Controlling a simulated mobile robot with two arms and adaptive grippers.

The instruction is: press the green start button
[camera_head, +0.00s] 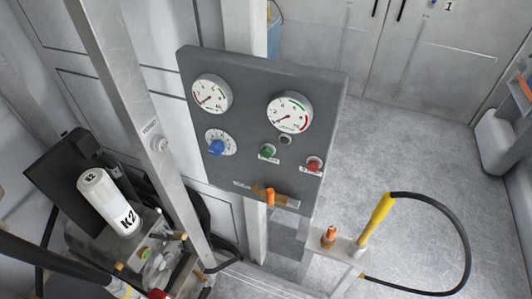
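The green start button (267,151) is a small round button on the grey control panel (245,118), below and between the two dials. A small label sits just under it, too small to read. Nothing covers the button or touches it. It appears to stand out from the panel face. Neither of my grippers is in the head view.
The panel also bears a red button (313,164), a blue knob (217,147), two gauges (211,94) (289,112) and an orange-handled valve (270,196). A metal post (140,115) and a K2 canister (108,202) stand left. A yellow-handled hose (376,217) stands right.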

